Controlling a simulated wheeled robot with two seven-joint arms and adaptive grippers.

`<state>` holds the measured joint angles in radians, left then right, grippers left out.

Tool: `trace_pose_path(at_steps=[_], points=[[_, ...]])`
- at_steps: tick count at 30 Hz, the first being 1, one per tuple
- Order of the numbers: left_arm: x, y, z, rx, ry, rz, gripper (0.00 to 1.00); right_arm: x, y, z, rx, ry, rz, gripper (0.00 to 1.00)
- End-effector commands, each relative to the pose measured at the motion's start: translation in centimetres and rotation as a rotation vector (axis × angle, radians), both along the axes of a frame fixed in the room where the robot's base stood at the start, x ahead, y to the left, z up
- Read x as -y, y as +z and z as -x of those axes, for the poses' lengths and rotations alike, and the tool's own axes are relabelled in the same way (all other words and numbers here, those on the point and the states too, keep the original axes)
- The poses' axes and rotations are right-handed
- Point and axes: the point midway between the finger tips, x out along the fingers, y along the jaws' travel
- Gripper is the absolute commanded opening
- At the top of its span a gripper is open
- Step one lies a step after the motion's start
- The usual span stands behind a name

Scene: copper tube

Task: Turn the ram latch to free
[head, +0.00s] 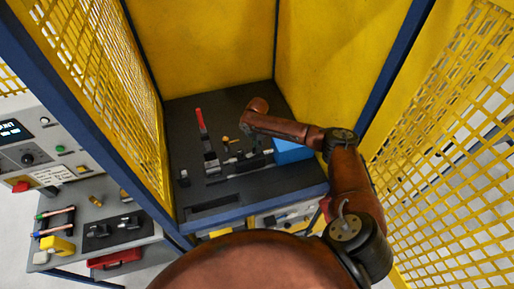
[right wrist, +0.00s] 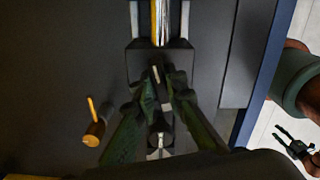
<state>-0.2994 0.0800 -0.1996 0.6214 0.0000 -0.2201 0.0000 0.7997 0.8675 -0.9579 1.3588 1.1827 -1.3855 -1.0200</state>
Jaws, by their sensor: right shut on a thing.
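The latch stands on the middle line of the fixture (right wrist: 176,56), just below a pale shiny bar. In the head view the arm partly hides this spot, and the latch's exact angle is hard to tell. A dark jaw at the lower right of the wrist view looks like my left gripper (right wrist: 297,147), with its fingers apart.
A yellow-handled pin (right wrist: 95,122) stands beside the fixture. A red lever (head: 201,120) rises at the bench's left, and a blue block (head: 291,151) sits at its right. Yellow mesh panels (head: 101,62) enclose the sides. A side table (head: 95,208) holds several parts.

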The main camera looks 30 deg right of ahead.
Motion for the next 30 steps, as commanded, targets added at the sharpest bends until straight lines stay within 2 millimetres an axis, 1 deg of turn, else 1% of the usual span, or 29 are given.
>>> trace_pose_path(at_steps=[13, 30], points=[[0.04, -0.11, 0.01, 0.000, 0.000, 0.000, 0.40, -0.01, 0.02, -0.07, 0.002, 0.423, 0.000, 0.00], [0.05, -0.90, 0.12, -0.002, -0.001, 0.001, 0.40, -0.01, 0.03, -0.08, 0.002, 0.960, 0.000, 0.00]])
